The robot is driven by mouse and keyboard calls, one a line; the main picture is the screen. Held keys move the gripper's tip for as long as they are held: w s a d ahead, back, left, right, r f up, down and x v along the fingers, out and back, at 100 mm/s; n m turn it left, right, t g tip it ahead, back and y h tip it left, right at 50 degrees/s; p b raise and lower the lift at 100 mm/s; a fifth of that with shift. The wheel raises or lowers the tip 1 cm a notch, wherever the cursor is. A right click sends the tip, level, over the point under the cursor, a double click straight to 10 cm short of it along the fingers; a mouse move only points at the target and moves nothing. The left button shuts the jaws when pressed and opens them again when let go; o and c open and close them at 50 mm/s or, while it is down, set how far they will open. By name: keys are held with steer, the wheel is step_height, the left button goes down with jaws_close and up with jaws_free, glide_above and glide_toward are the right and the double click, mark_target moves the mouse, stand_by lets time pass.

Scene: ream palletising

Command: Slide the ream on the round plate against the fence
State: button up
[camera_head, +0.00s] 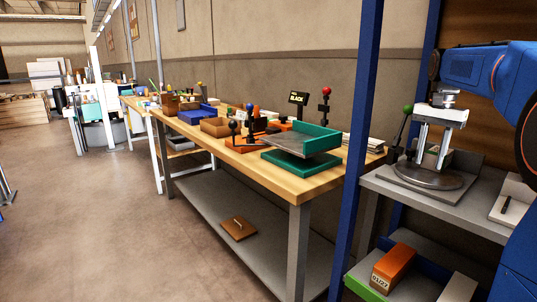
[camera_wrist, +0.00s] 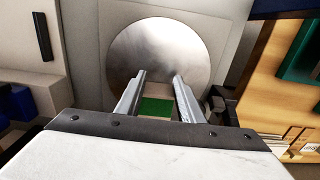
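The round metal plate (camera_head: 412,177) lies on the grey shelf at the right, and in the wrist view (camera_wrist: 150,40) it fills the upper middle. A small block, beige with a green face (camera_wrist: 155,107), shows between my fingers near the plate's lower edge; it seems to be the ream, partly hidden by my gripper. A grey upright panel (camera_head: 467,168), apparently the fence, stands behind and right of the plate. My gripper (camera_head: 431,158) points down over the plate with its fingers apart; in the wrist view (camera_wrist: 158,76) I see no contact with the block.
A green-knobbed lever (camera_head: 404,122) stands close left of the plate. An orange ream-like box (camera_head: 394,263) lies on the lower shelf. A blue post (camera_head: 362,120) separates this rack from the wooden workbench (camera_head: 300,186), which holds a green-edged tray (camera_head: 315,139).

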steer(key=shift+r, duration=0.8)
steer(key=r, duration=0.1)
steer(key=s+a+r, duration=0.1)
steer(key=r, duration=0.2)
steer(key=shift+s+a, duration=0.15)
steer(key=shift+a, duration=0.15)
